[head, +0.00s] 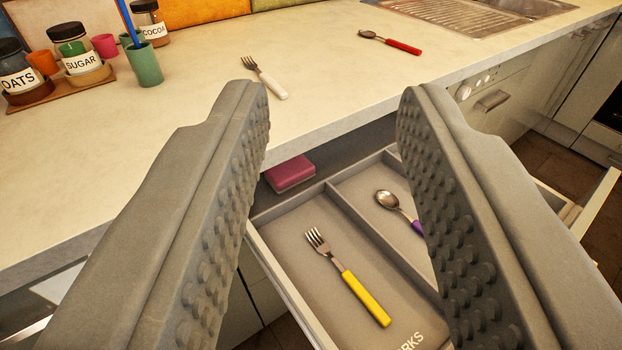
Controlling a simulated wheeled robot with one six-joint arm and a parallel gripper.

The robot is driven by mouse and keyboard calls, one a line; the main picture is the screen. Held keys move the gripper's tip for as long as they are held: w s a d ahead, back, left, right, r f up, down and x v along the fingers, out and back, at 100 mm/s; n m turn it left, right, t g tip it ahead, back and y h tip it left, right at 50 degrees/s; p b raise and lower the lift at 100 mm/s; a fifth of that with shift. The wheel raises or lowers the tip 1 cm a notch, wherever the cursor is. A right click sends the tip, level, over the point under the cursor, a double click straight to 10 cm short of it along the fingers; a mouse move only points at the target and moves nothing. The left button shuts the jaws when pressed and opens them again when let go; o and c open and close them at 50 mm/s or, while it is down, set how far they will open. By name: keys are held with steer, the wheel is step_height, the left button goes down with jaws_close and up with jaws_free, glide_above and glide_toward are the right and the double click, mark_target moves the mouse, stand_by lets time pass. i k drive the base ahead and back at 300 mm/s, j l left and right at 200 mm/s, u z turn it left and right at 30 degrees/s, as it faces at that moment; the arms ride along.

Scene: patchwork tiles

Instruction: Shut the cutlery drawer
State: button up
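The cutlery drawer (597,208) is pulled out below the counter, at the lower right of the head view. A grey cutlery tray (290,222) with dividers lies inside it. A fork with a yellow handle (365,298) lies in the left compartment, which has partly hidden lettering. A spoon with a purple handle (390,200) lies in the compartment to its right, partly behind my right finger. My gripper (335,100) is open and empty, its two studded grey fingers spread above the drawer and the counter edge. The drawer's front handle is not in view.
On the counter (200,160) lie a white-handled fork (268,82) and a red-handled spoon (392,42). Jars and cups stand on a wooden tray (60,92) at the left, with a green cup (144,66) beside it. A pink block (290,174) sits at the drawer's back. A sink drainer (470,12) is behind.

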mark_target(378, 245)
steer(key=z, duration=1.15)
steer(key=i+l, duration=0.25)
steer(key=i, duration=0.15)
